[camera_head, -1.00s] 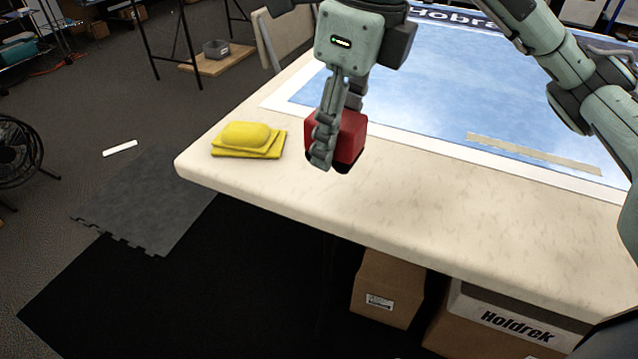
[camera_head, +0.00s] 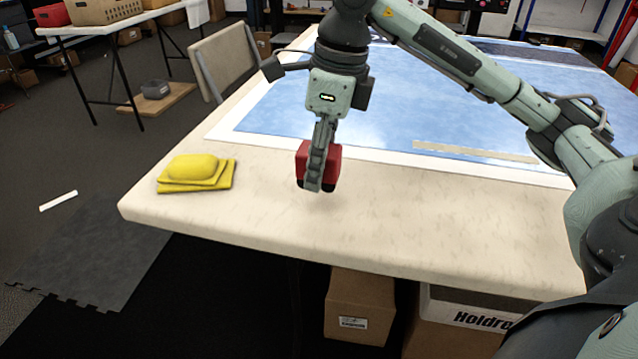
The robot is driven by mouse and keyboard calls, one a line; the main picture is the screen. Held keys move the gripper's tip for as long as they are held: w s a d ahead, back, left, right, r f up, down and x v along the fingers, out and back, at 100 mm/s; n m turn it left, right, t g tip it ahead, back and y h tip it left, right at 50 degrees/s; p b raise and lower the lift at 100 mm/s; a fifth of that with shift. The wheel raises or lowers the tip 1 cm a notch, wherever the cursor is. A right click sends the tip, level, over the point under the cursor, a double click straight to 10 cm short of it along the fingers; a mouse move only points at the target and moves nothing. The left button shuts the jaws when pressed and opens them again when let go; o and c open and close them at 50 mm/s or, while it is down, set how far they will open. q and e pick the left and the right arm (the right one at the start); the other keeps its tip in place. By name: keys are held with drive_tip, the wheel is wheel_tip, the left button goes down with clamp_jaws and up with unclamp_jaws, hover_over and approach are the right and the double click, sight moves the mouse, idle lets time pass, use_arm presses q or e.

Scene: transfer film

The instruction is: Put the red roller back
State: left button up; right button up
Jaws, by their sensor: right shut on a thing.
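The red roller (camera_head: 333,160) is a small red block with dark parts at its lower edge. My right gripper (camera_head: 314,186) points down and is shut on it, with its fingers in front of the roller's near face. The roller is over the cream table (camera_head: 420,225), near the blue sheet's white border. I cannot tell whether its underside touches the table top. My left gripper is not in view.
A yellow sponge (camera_head: 193,167) lies on folded yellow cloths at the table's left corner. A blue sheet (camera_head: 400,110) with a tan strip (camera_head: 475,152) covers the far part. The table's front strip is clear. Cardboard boxes (camera_head: 360,305) stand below.

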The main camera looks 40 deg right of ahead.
wheel_tip(320, 180, down, 4)
drive_tip(key=shift+r, duration=0.2)
drive_tip(key=shift+f, duration=0.15)
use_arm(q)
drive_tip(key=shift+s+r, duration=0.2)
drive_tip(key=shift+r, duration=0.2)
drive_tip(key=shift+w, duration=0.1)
use_arm(e)
drive_tip(key=shift+f+b, duration=0.15)
drive_tip(key=shift+b, duration=0.15)
drive_tip(key=o, duration=1.3)
drive_tip(key=shift+c, duration=0.2)
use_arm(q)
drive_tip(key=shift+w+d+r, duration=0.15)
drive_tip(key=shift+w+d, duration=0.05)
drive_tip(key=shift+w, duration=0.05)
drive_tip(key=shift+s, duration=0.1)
